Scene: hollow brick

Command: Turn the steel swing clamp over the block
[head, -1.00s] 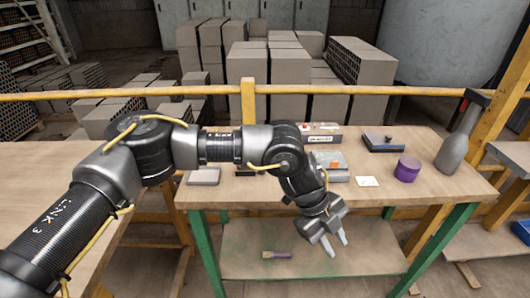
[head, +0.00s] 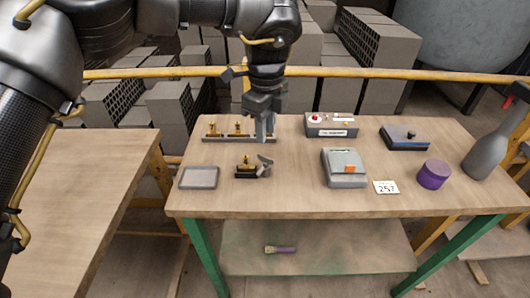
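A small black fixture (head: 246,172) with a brass block (head: 247,160) on it stands near the front left of the table. A grey steel piece, which looks like the swing clamp (head: 265,165), sits at its right end, tilted and off to the side of the block. My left gripper (head: 265,130) points down behind and above the fixture, apart from it, in front of the rail of brass parts. Its fingers overlap in this view, so the gap between them is unclear. No object shows in them.
A rail with brass parts (head: 238,134) and a grey box with a red button (head: 331,125) stand at the back.

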